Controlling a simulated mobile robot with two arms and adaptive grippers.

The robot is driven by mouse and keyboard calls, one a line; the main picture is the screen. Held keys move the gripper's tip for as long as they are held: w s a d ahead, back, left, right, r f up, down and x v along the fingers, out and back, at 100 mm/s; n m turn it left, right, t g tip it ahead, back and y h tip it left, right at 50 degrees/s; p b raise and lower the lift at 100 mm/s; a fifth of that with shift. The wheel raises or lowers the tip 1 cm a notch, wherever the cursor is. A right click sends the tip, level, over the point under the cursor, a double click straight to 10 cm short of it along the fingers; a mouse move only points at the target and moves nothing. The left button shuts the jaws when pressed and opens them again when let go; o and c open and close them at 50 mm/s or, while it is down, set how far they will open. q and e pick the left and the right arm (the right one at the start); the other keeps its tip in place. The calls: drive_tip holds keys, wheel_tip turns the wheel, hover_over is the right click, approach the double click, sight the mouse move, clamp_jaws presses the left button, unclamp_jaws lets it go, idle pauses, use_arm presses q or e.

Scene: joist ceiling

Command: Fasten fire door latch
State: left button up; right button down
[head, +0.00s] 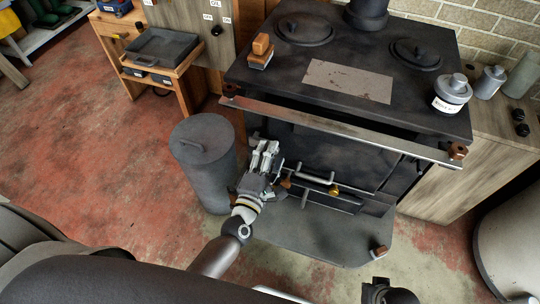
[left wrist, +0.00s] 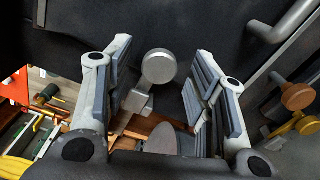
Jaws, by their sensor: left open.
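The black stove (head: 260,80) has its dark fire door (head: 335,153) in the front, under a long metal rail. My left gripper (head: 266,158) is at the left part of this front, with its fingers open. In the left wrist view a grey metal latch piece with a round knob (left wrist: 158,66) stands in the gap between the open fingers (left wrist: 160,90). It looks clear of both fingers. In the head view my gripper hides this piece. I cannot tell whether the latch is engaged. My right gripper is not clearly seen.
A grey lidded bin (head: 203,160) stands close to the left of my left gripper. A brass knob (head: 334,190) and a wooden knob (left wrist: 298,96) sit on bars to its right. The rail (head: 340,128) crosses above it. A grey hearth plate (head: 320,235) lies below.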

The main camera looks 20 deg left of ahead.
use_arm(q)
drive_tip(key=shift+s, duration=0.1)
use_arm(e)
drive_tip(key=shift+d, duration=0.15)
use_arm(q)
drive_tip(key=s, duration=1.1)
drive_tip(key=shift+s+a, duration=0.2)
drive_tip(key=shift+s, duration=0.2)
